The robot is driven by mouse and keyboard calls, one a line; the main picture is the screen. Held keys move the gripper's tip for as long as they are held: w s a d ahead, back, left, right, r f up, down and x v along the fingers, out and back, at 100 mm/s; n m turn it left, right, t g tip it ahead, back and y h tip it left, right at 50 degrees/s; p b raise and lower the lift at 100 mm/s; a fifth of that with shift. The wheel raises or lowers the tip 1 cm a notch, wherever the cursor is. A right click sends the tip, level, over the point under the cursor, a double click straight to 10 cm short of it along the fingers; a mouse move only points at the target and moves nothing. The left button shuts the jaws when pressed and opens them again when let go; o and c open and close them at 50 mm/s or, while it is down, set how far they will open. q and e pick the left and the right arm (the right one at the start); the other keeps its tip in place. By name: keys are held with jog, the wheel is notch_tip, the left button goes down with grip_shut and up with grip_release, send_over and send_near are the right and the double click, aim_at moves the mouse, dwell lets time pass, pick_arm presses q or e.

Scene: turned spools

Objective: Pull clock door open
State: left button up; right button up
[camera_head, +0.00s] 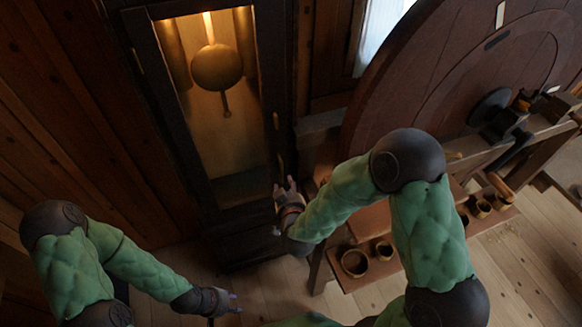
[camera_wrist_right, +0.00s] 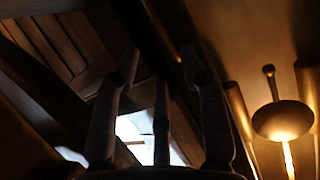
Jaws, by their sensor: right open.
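The tall clock's door (camera_head: 270,130) has a dark frame around a glazed panel and looks closed. The round pendulum (camera_head: 216,68) shows behind it, and also in the right wrist view (camera_wrist_right: 283,122). A slim brass-coloured handle (camera_head: 280,163) is on the door's right side. My right gripper (camera_head: 287,187) is open just below the handle, close to the door's right edge; whether it touches is unclear. Its spread fingers (camera_wrist_right: 162,85) also show in the right wrist view, with nothing clearly between them. My left gripper (camera_head: 234,302) is low, in front of the clock, apart from it; its finger opening is too small to judge.
A bench (camera_head: 375,225) with small wooden cups (camera_head: 355,262) stands right of the clock, close to my right arm. A large round wooden wheel (camera_head: 440,80) rises behind it. A plank wall (camera_head: 60,120) is at left. Bare floor (camera_head: 255,290) lies in front of the clock.

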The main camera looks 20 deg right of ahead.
jog(key=b+x, duration=0.1)
jog(key=x, duration=0.4)
jog(key=b+x, duration=0.1)
jog(key=x, duration=0.4)
jog(key=shift+w+d+b, duration=0.25)
jog(key=shift+w+b, duration=0.15)
grip_shut()
